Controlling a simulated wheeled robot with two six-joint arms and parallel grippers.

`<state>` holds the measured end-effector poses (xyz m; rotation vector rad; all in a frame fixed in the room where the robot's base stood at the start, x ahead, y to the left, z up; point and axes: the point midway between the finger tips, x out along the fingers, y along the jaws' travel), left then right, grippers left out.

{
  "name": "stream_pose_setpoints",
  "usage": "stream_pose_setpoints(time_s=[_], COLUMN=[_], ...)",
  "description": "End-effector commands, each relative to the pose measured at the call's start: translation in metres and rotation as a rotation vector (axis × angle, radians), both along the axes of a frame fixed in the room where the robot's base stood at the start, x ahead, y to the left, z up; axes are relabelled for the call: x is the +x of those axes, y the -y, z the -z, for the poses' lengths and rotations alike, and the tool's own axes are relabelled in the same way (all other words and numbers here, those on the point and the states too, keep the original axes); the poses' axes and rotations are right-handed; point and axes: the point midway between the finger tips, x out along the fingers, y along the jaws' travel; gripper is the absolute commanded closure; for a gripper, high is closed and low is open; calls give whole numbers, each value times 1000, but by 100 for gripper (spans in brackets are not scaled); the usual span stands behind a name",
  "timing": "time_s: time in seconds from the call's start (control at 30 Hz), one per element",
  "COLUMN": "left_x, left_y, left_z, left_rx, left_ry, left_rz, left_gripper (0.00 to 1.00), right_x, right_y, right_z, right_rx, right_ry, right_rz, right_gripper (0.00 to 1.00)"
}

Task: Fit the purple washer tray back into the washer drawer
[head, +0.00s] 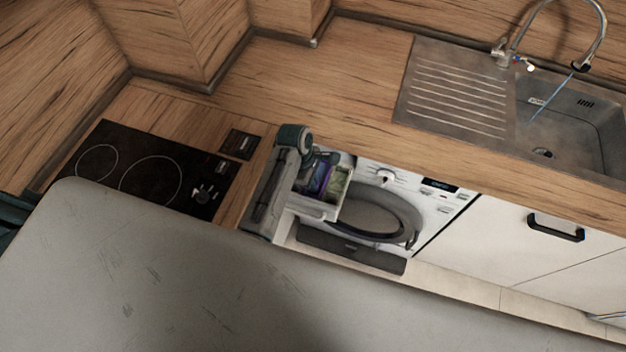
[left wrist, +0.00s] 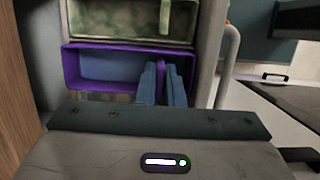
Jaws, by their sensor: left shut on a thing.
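The purple washer tray (head: 318,181) is at the opened washer drawer (head: 318,211), beside a compartment with green stains (head: 338,182). In the left wrist view the tray (left wrist: 85,68) looks like a purple-rimmed box with a blue-grey inside, lying within the drawer outline. I cannot tell how deep it sits. My left gripper (head: 320,165) is over the drawer from above. Its blue fingers (left wrist: 162,84) are shut on the tray at its right part and hide some of it. My right gripper is not in view.
The white washing machine (head: 432,205) with its round door (head: 375,215) is under the wooden worktop (head: 350,75). A black hob (head: 150,170) lies to the left and a steel sink (head: 460,95) to the right. A black cabinet handle (head: 555,228) sticks out at the right.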

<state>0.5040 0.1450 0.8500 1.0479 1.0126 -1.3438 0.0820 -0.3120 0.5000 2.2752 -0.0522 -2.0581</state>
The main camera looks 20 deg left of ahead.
Motion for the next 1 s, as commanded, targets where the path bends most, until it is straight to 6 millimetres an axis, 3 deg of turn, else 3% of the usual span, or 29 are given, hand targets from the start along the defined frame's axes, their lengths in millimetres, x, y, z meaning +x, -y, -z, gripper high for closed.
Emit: stream_pose_setpoints(time_s=[0.83, 0.9, 1.0], left_x=[0, 0, 0], left_y=[0, 0, 0], left_z=[22, 21, 21], left_rx=[0, 0, 0], left_ry=[0, 0, 0], left_rz=[0, 0, 0], left_gripper=[100, 82, 67], right_x=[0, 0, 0], right_y=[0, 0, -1], right_z=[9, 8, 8], right_rx=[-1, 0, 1], right_ry=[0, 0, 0], right_rz=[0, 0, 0], right_gripper=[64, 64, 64])
